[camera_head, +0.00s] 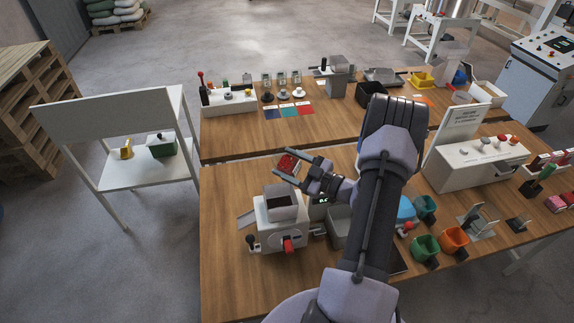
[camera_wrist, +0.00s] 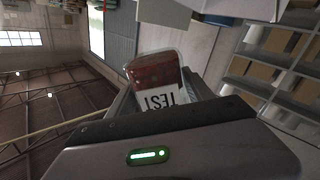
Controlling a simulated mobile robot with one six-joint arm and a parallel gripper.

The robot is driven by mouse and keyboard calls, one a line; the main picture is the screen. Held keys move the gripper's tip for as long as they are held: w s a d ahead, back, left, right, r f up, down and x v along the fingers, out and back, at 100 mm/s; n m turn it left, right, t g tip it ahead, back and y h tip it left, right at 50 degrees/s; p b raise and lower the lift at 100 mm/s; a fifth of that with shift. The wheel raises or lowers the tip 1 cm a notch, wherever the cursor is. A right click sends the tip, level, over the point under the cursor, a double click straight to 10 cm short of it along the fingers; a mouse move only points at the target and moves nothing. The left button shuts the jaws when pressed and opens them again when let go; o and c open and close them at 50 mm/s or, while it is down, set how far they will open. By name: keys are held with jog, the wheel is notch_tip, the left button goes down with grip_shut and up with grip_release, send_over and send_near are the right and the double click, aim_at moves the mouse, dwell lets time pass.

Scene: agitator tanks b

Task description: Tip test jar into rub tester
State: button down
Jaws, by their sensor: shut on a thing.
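The test jar (camera_wrist: 156,78) is a clear jar with dark red contents and a white label reading TEST. In the head view the jar (camera_head: 287,163) is between the fingertips of my gripper (camera_head: 293,164), above the table. The gripper is shut on it. In the wrist view the lettering appears upside down. The rub tester seems to be the grey-white machine (camera_head: 281,226) with a square open hopper on top, a red knob and a black-knobbed lever. The jar is above and behind the hopper in the head view, apart from it.
A wooden table (camera_head: 230,285) carries the machine. Teal, green and orange cups (camera_head: 454,238) stand right of my arm. A control box with a sign (camera_head: 482,160) is farther right. A second table (camera_head: 230,137) behind holds bottles and colour cards. A white stand (camera_head: 150,176) is at left.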

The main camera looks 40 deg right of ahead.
jog(key=shift+d, duration=0.1)
jog(key=shift+n, duration=0.6)
jog(key=shift+d+b, duration=0.1)
jog(key=shift+b, duration=0.2)
jog(key=shift+r+n, duration=0.1)
jog(key=shift+n, duration=0.5)
jog(key=shift+d, duration=0.1)
jog(key=shift+n+b, duration=0.35)
jog(key=shift+n, duration=0.15)
jog(key=shift+d+n, duration=0.1)
jog(key=shift+n, duration=0.2)
jog(key=shift+n+b, duration=0.3)
